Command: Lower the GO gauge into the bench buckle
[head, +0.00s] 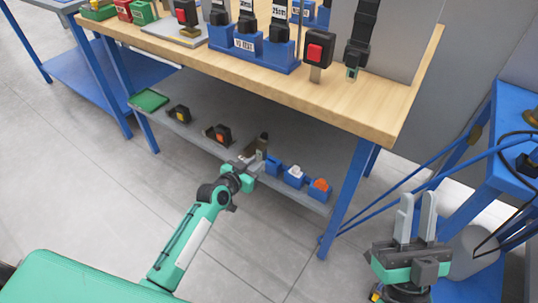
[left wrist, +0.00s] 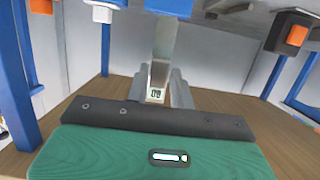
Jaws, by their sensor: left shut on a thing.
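My left gripper (head: 256,162) reaches to the lower shelf under the bench. In the left wrist view my left gripper (left wrist: 153,92) is shut on a flat metal piece (left wrist: 165,50) with a small label, which I take for the GO gauge. The label is too small to read surely. A red-buttoned black buckle (head: 318,48) stands near the bench top's front edge; another (head: 186,12) sits on a grey plate further left. I cannot tell which is the bench buckle. The held piece is below the bench top, apart from both. My right gripper (head: 416,217) is open and empty at right.
The wooden bench top (head: 345,103) overhangs the lower shelf. Beside my left gripper are blue holders (head: 273,165) with white and orange pieces. Black blocks with yellow (head: 180,113) and orange (head: 221,134) faces and a green tray (head: 149,100) lie further left.

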